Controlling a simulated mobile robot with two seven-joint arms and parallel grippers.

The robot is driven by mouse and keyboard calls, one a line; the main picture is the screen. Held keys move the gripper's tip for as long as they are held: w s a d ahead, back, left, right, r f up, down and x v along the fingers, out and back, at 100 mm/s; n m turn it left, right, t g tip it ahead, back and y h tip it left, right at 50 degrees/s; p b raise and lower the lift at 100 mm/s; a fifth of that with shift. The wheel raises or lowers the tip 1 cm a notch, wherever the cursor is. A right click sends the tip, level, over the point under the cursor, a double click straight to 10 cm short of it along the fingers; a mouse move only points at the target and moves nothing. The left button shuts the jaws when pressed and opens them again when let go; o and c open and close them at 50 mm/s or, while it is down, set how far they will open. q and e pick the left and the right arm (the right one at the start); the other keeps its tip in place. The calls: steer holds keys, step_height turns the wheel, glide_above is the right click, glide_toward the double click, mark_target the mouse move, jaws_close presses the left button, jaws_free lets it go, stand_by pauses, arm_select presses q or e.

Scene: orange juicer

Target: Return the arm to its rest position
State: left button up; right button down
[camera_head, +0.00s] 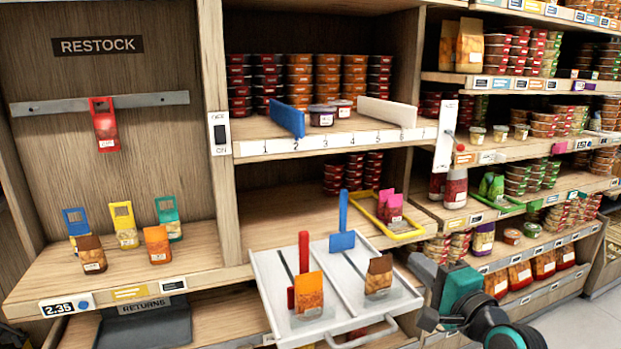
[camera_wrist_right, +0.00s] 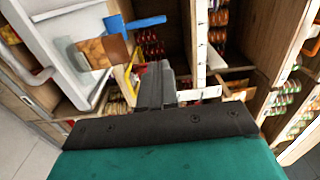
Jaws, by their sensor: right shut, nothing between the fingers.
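My right arm comes in at the lower right of the head view. Its teal and dark grey gripper (camera_head: 418,265) is in front of the shelves, just right of the white pull-out tray (camera_head: 345,262). In the right wrist view the dark fingers (camera_wrist_right: 155,82) are together, with nothing between them. The gripper appears apart from the tray and the shelf, though the exact gap is hard to judge. My left gripper is not in view.
The tray holds an orange packet (camera_head: 308,293), a brown packet (camera_head: 379,275), and red and blue upright pieces. A yellow-rimmed tray (camera_head: 400,231) and shelf edges lie near my gripper. Open floor (camera_head: 590,322) shows at the lower right.

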steer(key=s+a+f+n+g+h, duration=0.2)
steer(key=s+f+n+g+h, duration=0.2)
steer(key=s+f+n, duration=1.2)
steer(key=s+f+g, duration=0.2)
steer(key=s+f, duration=0.7)
steer(key=f, duration=0.2)
steer(key=shift+s+f+n, duration=0.2)
steer(key=shift+f+n, duration=0.1)
steer(key=shift+f, duration=0.05)
steer(key=shift+a, duration=0.15)
